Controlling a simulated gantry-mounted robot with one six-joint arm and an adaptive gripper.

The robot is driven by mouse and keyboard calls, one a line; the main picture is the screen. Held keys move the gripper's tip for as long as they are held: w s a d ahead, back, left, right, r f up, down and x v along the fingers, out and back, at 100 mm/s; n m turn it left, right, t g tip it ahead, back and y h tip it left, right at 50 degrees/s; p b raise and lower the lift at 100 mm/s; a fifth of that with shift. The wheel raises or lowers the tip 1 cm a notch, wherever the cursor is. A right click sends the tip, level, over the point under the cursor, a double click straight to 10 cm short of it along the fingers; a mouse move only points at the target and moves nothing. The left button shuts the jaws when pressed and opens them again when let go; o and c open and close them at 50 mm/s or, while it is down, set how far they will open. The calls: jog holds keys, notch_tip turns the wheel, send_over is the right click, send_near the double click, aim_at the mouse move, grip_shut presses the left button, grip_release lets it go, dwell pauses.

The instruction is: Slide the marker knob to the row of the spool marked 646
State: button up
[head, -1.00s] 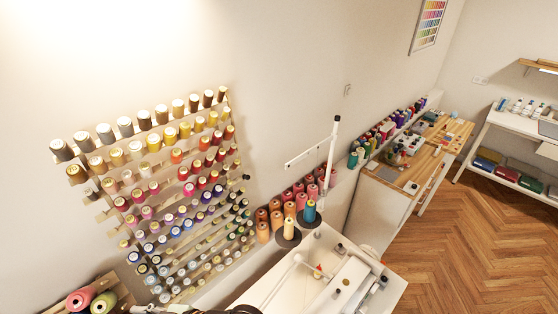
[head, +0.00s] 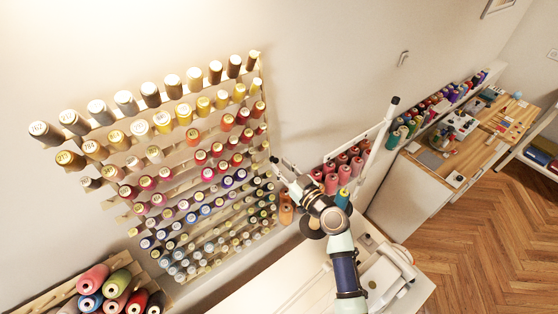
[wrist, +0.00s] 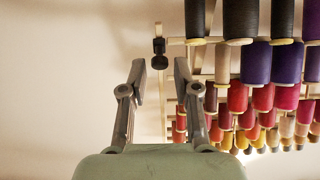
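The thread rack (head: 262,100) stands against the wall, with several rows of spools. Some spool caps carry numbers, but I cannot make out 646.
Spools (wrist: 240,18) stick out close to the right of my gripper in the wrist view. Bare wall is on the left there. A white sewing machine table (head: 290,290) and cone spools (head: 330,182) lie near my arm. A rack of large spools (head: 115,283) stands lower left.

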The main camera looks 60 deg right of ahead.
jog(key=shift+x, duration=1.1)
grip_shut()
